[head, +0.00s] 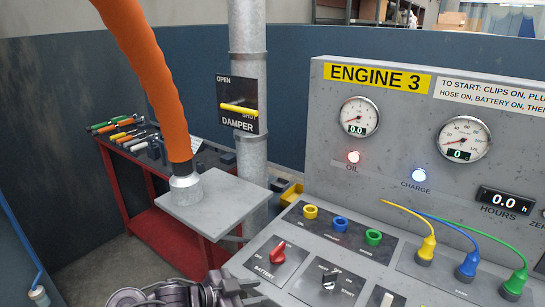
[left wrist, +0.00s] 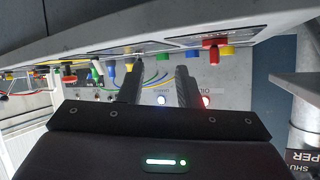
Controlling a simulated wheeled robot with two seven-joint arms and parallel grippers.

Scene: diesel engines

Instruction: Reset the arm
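My left gripper (head: 235,287) shows at the bottom of the head view, low in front of the engine panel, beside the red battery knob (head: 278,254). In the left wrist view its two dark fingers (left wrist: 158,85) stand apart with a gap between them, and nothing is held. The Engine 3 panel (head: 330,130) lies beyond the fingers, with its lit red oil lamp (head: 353,157) and charge lamp (head: 419,175). My right gripper is in neither view.
An orange hose (head: 150,75) ends on a grey plate (head: 212,205). Behind it are a damper lever (head: 238,109) on a vertical pipe and a red tool cart (head: 160,235). Yellow, blue and green cables (head: 427,245) plug into the console's right side. Open floor lies at lower left.

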